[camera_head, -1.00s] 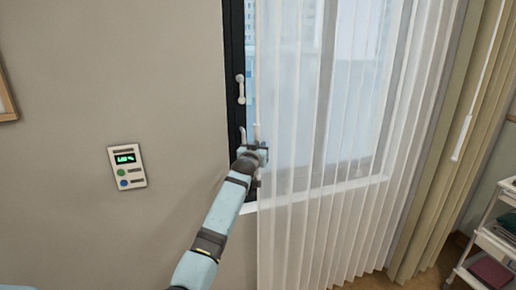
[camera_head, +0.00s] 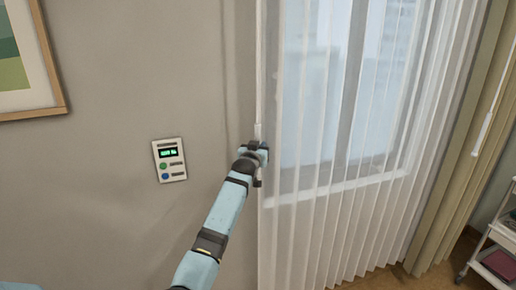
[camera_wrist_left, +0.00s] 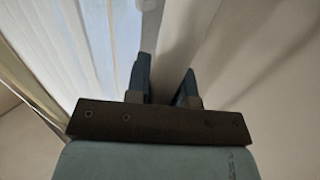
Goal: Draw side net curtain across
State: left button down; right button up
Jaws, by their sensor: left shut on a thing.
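The sheer white net curtain (camera_head: 345,225) hangs in pleats across the window (camera_head: 335,85), which shows through it. Its left edge lies at the grey wall, past the window's left side. A thin white rod (camera_head: 260,75) hangs along that edge. My left gripper (camera_head: 254,152) is at the rod's lower end and shut on it. In the left wrist view the two fingers (camera_wrist_left: 166,88) stand on either side of a pale strip, with the net curtain (camera_wrist_left: 60,45) to the left. The exact contact is hidden. My right gripper is not in view.
A heavier olive curtain (camera_head: 455,190) hangs at the right with its own pale rod (camera_head: 484,133). A small wall panel (camera_head: 170,160) and a framed picture (camera_head: 30,62) are on the left wall. A white trolley (camera_head: 490,258) stands at the lower right.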

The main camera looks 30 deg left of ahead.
pick_arm(q)
jog(key=shift+a+f, duration=0.1)
dwell(0.3)
jog(key=c, duration=1.4)
grip_release()
jog(key=o, duration=0.4)
jog(key=shift+s+a, duration=0.1)
jog(key=shift+s, duration=0.05)
jog(key=shift+c, duration=0.2)
jog(key=shift+o, duration=0.2)
jog(key=shift+s, duration=0.1)
jog(key=shift+s+d, duration=0.2)
jog(key=shift+s, duration=0.1)
jog(key=b+v, duration=0.2)
jog(key=v, duration=1.1)
jog(key=shift+s+a, duration=0.15)
jog(key=shift+a, duration=0.05)
